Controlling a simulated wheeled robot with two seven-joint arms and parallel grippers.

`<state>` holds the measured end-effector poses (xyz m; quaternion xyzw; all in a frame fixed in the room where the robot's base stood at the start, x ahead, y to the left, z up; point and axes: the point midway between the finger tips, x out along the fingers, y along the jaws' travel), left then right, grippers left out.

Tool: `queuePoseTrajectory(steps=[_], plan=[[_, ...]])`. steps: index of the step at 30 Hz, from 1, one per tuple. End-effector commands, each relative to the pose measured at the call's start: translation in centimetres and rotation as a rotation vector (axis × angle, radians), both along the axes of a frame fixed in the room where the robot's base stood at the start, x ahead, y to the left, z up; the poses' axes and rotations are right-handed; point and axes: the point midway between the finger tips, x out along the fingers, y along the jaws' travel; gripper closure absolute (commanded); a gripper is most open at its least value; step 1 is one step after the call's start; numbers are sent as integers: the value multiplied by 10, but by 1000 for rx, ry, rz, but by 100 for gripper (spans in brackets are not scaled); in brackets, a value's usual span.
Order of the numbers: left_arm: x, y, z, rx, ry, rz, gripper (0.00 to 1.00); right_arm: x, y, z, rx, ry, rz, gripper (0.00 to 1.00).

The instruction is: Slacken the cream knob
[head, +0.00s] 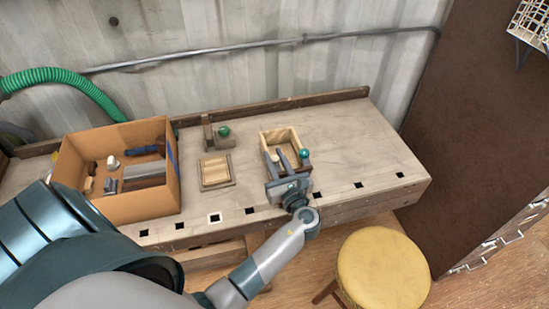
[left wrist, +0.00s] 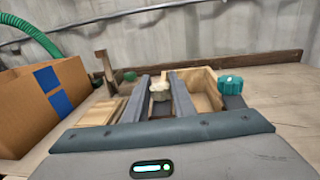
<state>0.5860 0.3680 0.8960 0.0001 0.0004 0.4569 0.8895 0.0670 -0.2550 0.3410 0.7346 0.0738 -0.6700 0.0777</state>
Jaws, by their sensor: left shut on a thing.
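In the head view the fingers and wrist largely hide the knob. The wooden box (head: 293,137) stands on the workbench, and a teal knob (head: 304,153) sits at its right; the teal knob also shows in the left wrist view (left wrist: 230,85). My right gripper is not in view.
A cardboard box (head: 150,205) with tools stands at the left of the workbench (head: 350,130). A wooden block with a green knob (head: 224,132) and a framed wooden panel (head: 215,171) lie between. The bench's right end is clear. A yellow stool (head: 382,270) stands in front.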

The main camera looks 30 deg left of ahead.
Motion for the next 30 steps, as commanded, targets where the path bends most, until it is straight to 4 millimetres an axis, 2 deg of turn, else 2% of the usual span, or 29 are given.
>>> queuePoseTrajectory(steps=[6, 13, 29, 30], plan=[[2, -1, -1, -3, -1, 168, 99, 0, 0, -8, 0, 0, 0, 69], [1, -1, -1, -1, -2, 276, 99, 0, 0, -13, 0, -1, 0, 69], [0, 1, 0, 0, -1, 314, 99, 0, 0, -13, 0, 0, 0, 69], [0, 1, 0, 0, -1, 314, 75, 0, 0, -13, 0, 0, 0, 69]])
